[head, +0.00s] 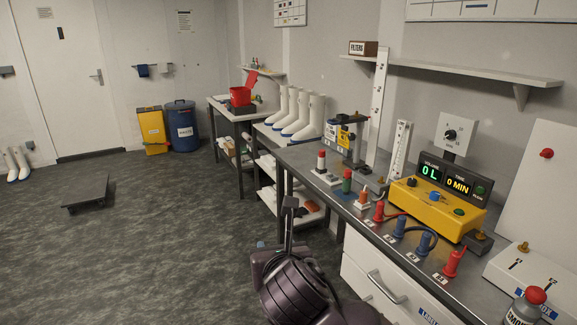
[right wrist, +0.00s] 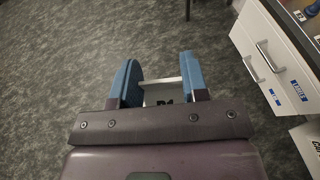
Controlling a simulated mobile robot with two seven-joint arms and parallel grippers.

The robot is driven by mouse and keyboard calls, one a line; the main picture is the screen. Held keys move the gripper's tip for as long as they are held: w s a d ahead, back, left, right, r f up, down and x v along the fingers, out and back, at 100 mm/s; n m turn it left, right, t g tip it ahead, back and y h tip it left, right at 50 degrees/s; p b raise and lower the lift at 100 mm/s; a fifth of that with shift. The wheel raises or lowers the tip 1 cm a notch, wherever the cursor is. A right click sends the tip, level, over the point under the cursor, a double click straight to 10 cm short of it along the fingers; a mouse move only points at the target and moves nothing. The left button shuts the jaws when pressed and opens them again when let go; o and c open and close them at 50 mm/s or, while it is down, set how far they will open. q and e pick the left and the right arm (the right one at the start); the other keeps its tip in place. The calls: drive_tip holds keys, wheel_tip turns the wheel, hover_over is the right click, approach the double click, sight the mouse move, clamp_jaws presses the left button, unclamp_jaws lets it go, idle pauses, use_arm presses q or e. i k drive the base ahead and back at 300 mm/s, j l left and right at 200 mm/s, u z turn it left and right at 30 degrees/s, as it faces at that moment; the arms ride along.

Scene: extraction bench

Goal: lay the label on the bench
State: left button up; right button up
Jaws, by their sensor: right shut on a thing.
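In the right wrist view my right gripper (right wrist: 160,78) is shut on a small white label (right wrist: 168,83), a thin piece spanning the two blue fingers. Dark print shows near its lower edge, partly hidden by the gripper body. The floor lies below it. The bench (head: 458,293) is a long grey top along the right of the head view, over white drawers. My right arm rises in front of the bench in the head view; its fingers are mostly hidden there. My left gripper is in neither view.
Red and blue connectors (head: 424,244) with small tags line the bench's front edge. Behind them stands a yellow meter box (head: 420,208). A grey bottle with a red cap (head: 526,306) stands at the near end. Drawer handles (head: 387,287) stick out below the top.

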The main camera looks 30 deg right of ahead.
sight(302, 159)
drive_tip(key=i+z, duration=0.1)
drive_tip(key=i, duration=1.05)
drive_tip(key=i+j+z, duration=0.1)
drive_tip(key=i, duration=1)
drive_tip(key=i+z, duration=0.35)
drive_tip(key=i+j+z, duration=0.1)
drive_tip(key=i+z, duration=0.3)
drive_tip(key=i, duration=0.15)
drive_tip(key=i+z, duration=0.45)
drive_tip(key=i, duration=0.25)
